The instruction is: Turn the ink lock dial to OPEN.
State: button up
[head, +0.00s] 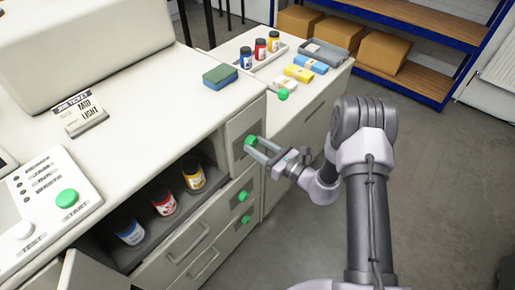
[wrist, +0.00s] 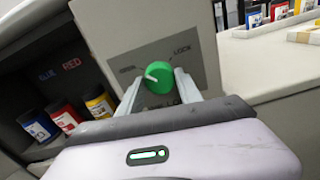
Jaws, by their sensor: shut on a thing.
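The ink lock dial (wrist: 158,79) is a round green knob on a grey label plate on the machine's front panel. The plate reads LOCK at upper right and a blurred word, seemingly OPEN, at left. The dial's white mark lies on its left side and points left, roughly toward that left word. My gripper (wrist: 160,86) is shut on the dial, one finger on each side. In the head view my gripper (head: 256,146) reaches the dial (head: 250,141) from the right. Lettering below the dial is mostly hidden by my gripper.
An open bay (head: 150,190) left of the dial holds blue, red and yellow ink bottles. Green knobs (head: 243,196) sit below by the drawers. A side counter (head: 325,85) carries more bottles, a tray and small packs. The floor at right is clear.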

jog(key=shift+n, duration=0.5)
jog(key=shift+b, duration=0.3)
jog(key=o, duration=1.4)
jog(key=shift+c, duration=0.2)
jog(key=p+v, duration=0.3)
jog(key=v, duration=1.4)
jog(key=shift+d, duration=0.2)
jog(key=shift+s, duration=0.15)
